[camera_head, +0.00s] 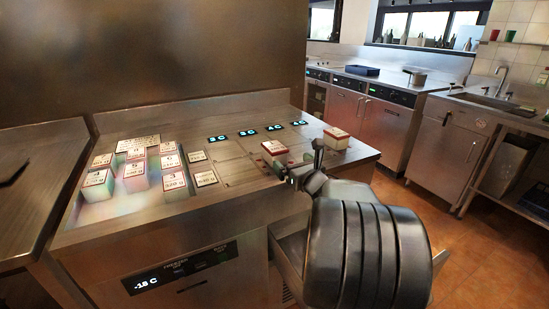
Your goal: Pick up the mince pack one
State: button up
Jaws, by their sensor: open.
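Several pale packs with red-edged labels sit in the left part of the steel counter unit. One of them (96,180) is at the front left and another (174,180) is at the front right of the group. A red and white pack (275,148) lies on the right part of the top, and one more (336,138) is at its right edge. The labels are too small for me to tell which is mince pack one. My gripper (303,164) is open above the front right of the top, close to these two packs. My arm hides the counter's right front.
The steel counter unit (230,182) has lit temperature displays along its back and one on its front. A steel panel (150,50) rises behind it. Orange tiled floor (425,190) is clear at right. Cabinets and a sink (490,97) stand beyond.

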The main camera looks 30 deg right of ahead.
aim_at(276, 147)
jog(key=w, duration=0.3)
jog(key=w+d+p, duration=0.1)
jog(key=w, duration=0.7)
jog(key=shift+w+d, duration=0.2)
jog(key=shift+d, duration=0.05)
jog(key=shift+r, duration=0.15)
jog(key=c, duration=1.2)
